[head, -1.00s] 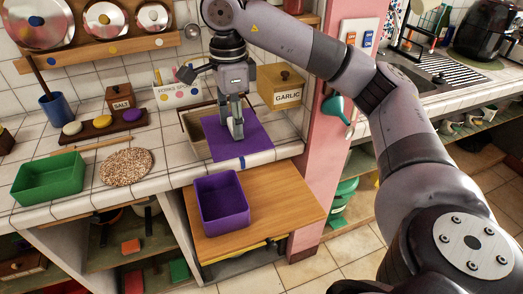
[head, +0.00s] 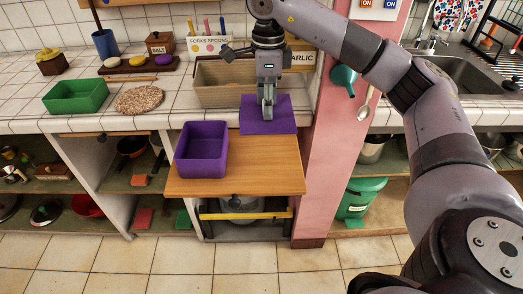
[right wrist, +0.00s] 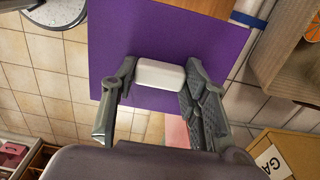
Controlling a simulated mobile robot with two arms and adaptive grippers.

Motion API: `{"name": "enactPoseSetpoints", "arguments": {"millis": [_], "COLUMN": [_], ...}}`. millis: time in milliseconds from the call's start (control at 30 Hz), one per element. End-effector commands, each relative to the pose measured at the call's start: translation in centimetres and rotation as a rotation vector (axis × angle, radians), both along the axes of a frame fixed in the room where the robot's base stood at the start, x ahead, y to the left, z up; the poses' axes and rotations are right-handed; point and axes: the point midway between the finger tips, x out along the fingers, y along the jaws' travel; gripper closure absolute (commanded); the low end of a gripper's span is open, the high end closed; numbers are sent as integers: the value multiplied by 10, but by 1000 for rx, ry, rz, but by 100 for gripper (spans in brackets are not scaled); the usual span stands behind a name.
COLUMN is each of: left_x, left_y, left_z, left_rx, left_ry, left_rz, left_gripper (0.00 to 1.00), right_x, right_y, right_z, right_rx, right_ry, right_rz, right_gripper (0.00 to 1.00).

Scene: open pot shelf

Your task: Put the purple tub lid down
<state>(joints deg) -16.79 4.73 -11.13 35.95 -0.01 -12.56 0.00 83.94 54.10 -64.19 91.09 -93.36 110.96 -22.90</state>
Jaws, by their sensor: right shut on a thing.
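The purple tub lid (head: 284,120) is a flat square plate, held up near the counter's front edge, to the right of the tub. My right gripper (head: 267,112) is shut on its pale handle; the right wrist view shows the white handle (right wrist: 160,74) between the two fingers and the lid (right wrist: 170,30) beyond. The purple tub (head: 201,165) stands open-topped on the wooden pull-out board (head: 265,175). The lid looks clear of the tub. The gap under the lid is hard to judge. My left gripper is not in view.
A wicker basket (head: 215,83) stands behind the lid, with a garlic box (head: 302,57) beside it. A pink post (head: 330,130) rises close on the right. A green tub (head: 77,97) and a round speckled mat (head: 140,99) lie left. The board's right part is bare.

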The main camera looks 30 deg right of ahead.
Motion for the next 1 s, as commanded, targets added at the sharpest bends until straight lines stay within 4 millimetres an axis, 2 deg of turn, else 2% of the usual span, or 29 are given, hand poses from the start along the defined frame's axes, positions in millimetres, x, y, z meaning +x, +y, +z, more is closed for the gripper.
{"name": "enactPoseSetpoints", "arguments": {"millis": [100,300,467,800,1000], "left_x": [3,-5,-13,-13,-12], "left_y": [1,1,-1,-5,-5], "left_z": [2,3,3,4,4], "left_rx": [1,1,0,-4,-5], "left_ry": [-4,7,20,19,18], "left_rz": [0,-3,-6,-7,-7], "left_gripper": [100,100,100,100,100], "right_x": [-1,-1,0,-1,0], "right_y": [-1,0,0,0,0], "right_z": [-33,-78,-95,-136,-139], "right_rx": [0,0,0,1,1], "right_ry": [4,2,-1,-1,-2], "right_rz": [-1,-1,0,0,0], "right_gripper": [88,88,88,88,88]}}
